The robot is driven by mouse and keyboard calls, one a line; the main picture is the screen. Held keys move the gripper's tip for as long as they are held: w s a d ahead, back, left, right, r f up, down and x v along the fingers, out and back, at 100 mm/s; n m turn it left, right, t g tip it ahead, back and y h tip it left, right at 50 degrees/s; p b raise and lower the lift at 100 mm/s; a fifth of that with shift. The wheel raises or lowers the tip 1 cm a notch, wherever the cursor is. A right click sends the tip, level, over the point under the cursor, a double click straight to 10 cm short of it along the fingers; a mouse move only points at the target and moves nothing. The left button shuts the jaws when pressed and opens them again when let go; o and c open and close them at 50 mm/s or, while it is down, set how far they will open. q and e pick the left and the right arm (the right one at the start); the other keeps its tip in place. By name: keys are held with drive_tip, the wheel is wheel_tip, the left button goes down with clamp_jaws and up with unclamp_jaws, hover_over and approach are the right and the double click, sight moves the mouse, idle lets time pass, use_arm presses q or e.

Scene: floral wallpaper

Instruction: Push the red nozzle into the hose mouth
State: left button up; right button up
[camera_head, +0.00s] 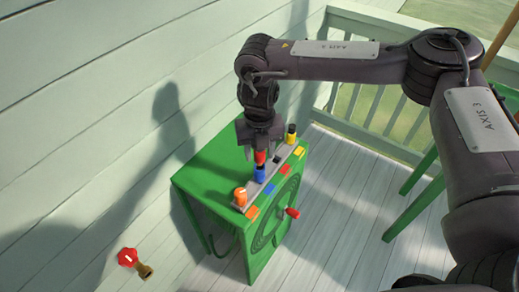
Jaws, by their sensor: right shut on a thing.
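My right gripper (259,146) points down over the top of a green hose reel box and is shut on a red nozzle (260,157). The nozzle is upright, just above or behind a blue nozzle (259,174) on the grey rack; I cannot tell whether it touches the rack. The hose mouth cannot be made out. A dark green hose-like loop (233,242) hangs at the box's left side. My left gripper is out of view.
The rack (247,205) on the green box (202,181) also holds an orange nozzle (240,196) and a black-and-yellow one (291,134). A red crank knob (292,212) sticks out in front. A red-handled brass tap (128,257) is at lower left.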

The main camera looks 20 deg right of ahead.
drive_tip(key=shift+p, duration=0.6)
idle(1.2)
drive_tip(key=shift+f+b, duration=0.85)
drive_tip(key=shift+f, duration=0.55)
drive_tip(key=o, duration=1.1)
drive_tip(key=shift+r, duration=0.1)
drive_tip(key=shift+r, duration=0.1)
wheel_tip(320, 180, up, 8)
drive_tip(key=shift+f, duration=0.2)
